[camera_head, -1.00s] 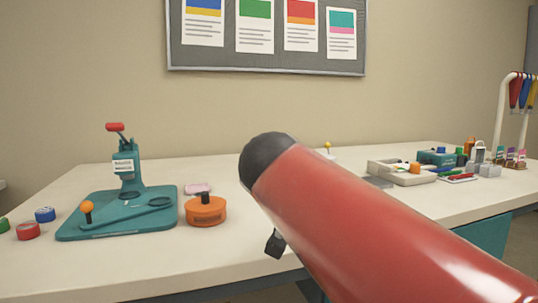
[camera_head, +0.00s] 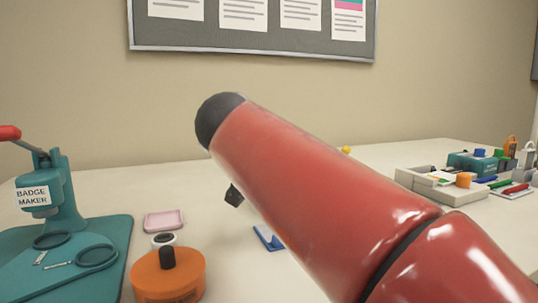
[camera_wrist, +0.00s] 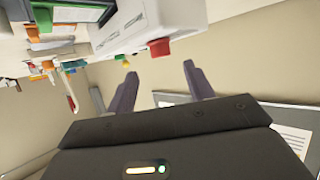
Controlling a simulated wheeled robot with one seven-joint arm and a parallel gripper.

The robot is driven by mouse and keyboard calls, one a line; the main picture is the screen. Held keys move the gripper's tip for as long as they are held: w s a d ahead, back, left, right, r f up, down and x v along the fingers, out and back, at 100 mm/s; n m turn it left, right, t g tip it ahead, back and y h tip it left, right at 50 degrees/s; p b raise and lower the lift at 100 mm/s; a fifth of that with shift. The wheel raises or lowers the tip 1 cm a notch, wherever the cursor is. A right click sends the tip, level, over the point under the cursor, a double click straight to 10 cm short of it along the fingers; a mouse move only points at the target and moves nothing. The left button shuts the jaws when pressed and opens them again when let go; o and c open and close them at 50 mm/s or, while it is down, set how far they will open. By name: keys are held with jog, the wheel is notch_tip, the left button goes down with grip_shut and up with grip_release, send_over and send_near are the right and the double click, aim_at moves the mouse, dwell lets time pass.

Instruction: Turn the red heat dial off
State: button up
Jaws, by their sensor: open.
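The red heat dial (camera_wrist: 159,47) is a small red knob on the corner of a white machine (camera_wrist: 120,35) in the wrist view, which looks tilted, nearly upside down. The way the dial points cannot be made out. My gripper (camera_wrist: 160,69) is open and empty, its two dark fingers apart on either side of the dial in the picture. The fingertips appear short of it, with no contact visible. In the head view my red arm crosses the middle; the dial and the machine cannot be seen there.
A teal badge maker (camera_head: 62,215) and an orange round tool (camera_head: 168,276) stand at the left on the pale table (camera_head: 130,180). A pink tray (camera_head: 164,220) lies behind. A pale organiser (camera_head: 420,187) and markers are at the right. A pinboard (camera_head: 250,40) hangs on the wall.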

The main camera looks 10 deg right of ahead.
jog(key=x, duration=0.8)
jog(key=shift+w+r, duration=0.1)
jog(key=c, duration=1)
jog(key=shift+p, duration=0.3)
